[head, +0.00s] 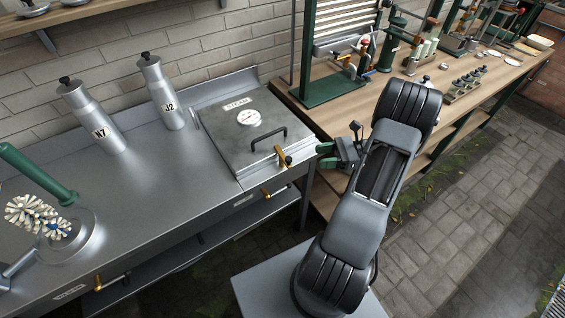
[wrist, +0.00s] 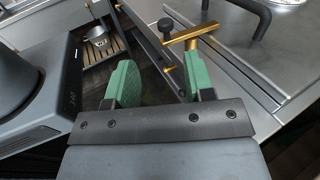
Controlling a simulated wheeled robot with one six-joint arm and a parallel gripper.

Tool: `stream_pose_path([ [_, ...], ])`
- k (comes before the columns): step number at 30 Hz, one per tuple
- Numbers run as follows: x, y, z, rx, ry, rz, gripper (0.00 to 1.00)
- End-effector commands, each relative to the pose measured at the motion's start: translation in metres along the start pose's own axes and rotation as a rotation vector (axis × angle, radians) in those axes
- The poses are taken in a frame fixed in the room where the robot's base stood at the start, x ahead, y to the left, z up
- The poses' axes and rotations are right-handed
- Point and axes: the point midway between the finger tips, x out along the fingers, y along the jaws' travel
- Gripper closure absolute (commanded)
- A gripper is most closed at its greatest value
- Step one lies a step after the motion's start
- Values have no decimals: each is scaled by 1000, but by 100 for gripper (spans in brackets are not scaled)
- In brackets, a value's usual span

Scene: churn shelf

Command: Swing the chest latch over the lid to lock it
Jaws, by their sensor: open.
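The steel chest (head: 243,140) is set in the counter, its lid closed with a dial and a black bar handle on top. The brass latch (head: 279,154) is at the chest's front right corner. In the wrist view, the latch (wrist: 205,31) is a short brass bar with a black knob (wrist: 165,25) at its left end; its right end is close to the lid's edge (wrist: 275,52). Whether it overlaps the lid is unclear. My gripper (head: 325,155) is open and empty, right of the latch, green fingers pointing towards it. In the wrist view (wrist: 161,80), the right finger is nearest the latch; contact is unclear.
A brass handle (head: 266,193) is on the counter front below the latch. Two steel bottles (head: 95,117) and (head: 163,94) stand left of the chest. A wooden bench (head: 330,118) with a green-based press stands behind my gripper. The paved floor at right is open.

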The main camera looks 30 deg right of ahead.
Motion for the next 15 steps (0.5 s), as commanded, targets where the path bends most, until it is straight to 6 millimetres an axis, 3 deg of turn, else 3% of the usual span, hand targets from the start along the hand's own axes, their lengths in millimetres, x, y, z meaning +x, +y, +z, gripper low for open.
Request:
stream_pose_path([
  [5,-1,-2,-8,27,-52,-45,51],
  [15,60,-4,-4,29,-54,-43,51],
])
